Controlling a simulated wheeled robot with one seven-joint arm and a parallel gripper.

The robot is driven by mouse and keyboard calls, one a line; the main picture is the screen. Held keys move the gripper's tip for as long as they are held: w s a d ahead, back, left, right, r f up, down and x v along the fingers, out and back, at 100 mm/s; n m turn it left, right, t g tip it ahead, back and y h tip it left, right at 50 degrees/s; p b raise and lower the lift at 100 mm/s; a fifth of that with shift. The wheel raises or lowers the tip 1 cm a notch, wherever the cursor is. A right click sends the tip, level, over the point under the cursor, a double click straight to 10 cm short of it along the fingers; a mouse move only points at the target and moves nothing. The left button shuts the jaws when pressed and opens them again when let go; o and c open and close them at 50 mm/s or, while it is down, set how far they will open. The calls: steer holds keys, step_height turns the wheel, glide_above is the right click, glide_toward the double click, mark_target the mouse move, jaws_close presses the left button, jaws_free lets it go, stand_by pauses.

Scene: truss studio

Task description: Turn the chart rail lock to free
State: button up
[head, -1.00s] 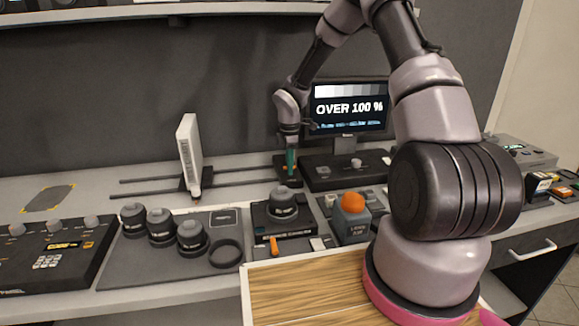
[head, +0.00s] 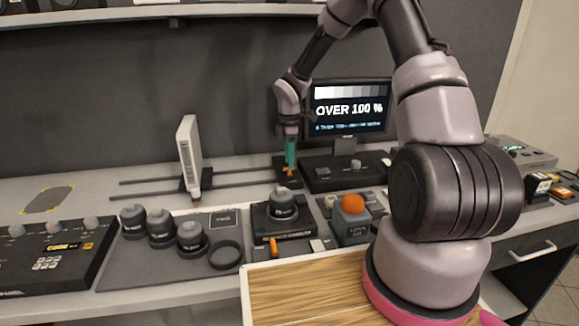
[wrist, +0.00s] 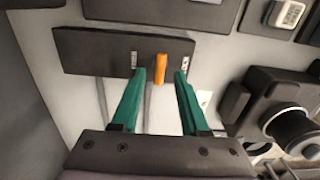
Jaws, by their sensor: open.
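The chart rail lock is a dark plate (wrist: 100,52) with a small orange lever (wrist: 160,68), seen in the wrist view at the top. The lever stands between two small white labels, too small to read. In the head view the orange lever (head: 289,170) shows at the right end of the rails. My gripper (wrist: 165,74) is open, with one green finger on each side of the lever and a gap on both sides. In the head view my gripper (head: 290,160) points down over the lock plate. The white chart (head: 190,153) stands upright on the rails, left of the gripper.
A monitor (head: 349,105) reading "OVER 100 %" stands behind on a dark console (head: 325,182). A lens on a dark base (head: 283,205) and a box with an orange dome (head: 351,204) stand in front. Several lenses sit on a mat (head: 135,255) at left.

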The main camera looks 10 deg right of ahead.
step_height(320, 180, up, 8)
steer(key=shift+f, duration=0.25)
steer(key=shift+r, duration=0.1)
steer(key=s+d+r+m+t, duration=0.2)
steer(key=s+d+r+m, duration=0.1)
steer(key=s+r+m, duration=0.65)
steer(key=s+d+r+m+t, duration=0.2)
steer(key=s+r+m, duration=0.4)
steer(key=s+r, duration=0.6)
steer(key=s+r+m+t+y, duration=0.2)
steer(key=s+r+m+t, duration=0.1)
steer(key=s+r+m, duration=0.2)
steer(key=s+m, duration=0.2)
steer(key=s, duration=0.1)
steer(key=shift+s+d+r, duration=0.25)
steer(key=shift+s+d, duration=0.1)
steer(key=shift+d, duration=0.05)
